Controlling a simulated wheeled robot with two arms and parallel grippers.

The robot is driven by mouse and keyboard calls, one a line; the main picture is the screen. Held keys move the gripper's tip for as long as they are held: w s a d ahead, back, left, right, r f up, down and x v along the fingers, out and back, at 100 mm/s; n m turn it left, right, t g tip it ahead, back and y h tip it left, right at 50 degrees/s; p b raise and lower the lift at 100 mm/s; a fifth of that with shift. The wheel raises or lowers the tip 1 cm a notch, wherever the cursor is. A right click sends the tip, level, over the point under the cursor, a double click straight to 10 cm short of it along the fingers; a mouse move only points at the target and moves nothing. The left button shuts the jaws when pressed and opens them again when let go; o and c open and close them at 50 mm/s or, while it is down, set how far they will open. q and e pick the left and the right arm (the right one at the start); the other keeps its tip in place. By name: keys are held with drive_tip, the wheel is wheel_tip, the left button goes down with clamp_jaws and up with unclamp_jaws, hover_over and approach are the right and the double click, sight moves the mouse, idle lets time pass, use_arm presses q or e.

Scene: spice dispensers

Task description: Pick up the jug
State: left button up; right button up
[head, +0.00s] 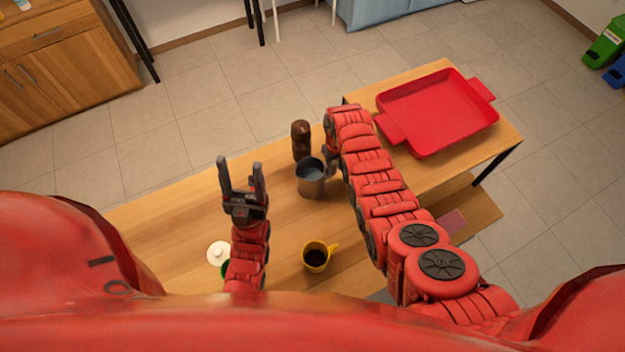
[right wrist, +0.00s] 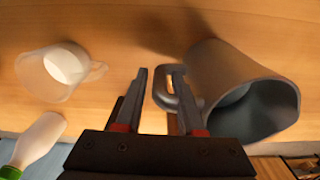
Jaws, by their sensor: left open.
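The grey metal jug (head: 311,180) stands on the wooden table, near its far edge. In the right wrist view the jug (right wrist: 240,90) is at the right, its open mouth facing the lower right of the picture. Its handle (right wrist: 161,88) shows between the fingertips of my right gripper (right wrist: 160,90). The fingers are apart, with a gap to the left of the handle; whether the right finger touches it I cannot tell. In the head view my right gripper (head: 331,160) is beside the jug, mostly hidden by its arm. My left gripper (head: 241,176) is open and empty, left of the jug.
A brown mill (head: 301,141) stands just behind the jug. A yellow mug (head: 316,257) with dark contents and a white-lidded jar (head: 218,253) are nearer to me. A red tray (head: 440,112) fills the table's right part. A pale cup (right wrist: 52,73) shows in the right wrist view.

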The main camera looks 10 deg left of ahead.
wheel_tip(320, 180, down, 2)
drive_tip(key=shift+w, duration=0.15)
drive_tip(key=shift+r, duration=0.1)
drive_tip(key=shift+c, duration=0.3)
clamp_jaws()
drive_tip(key=shift+s, duration=0.2)
idle(0.7)
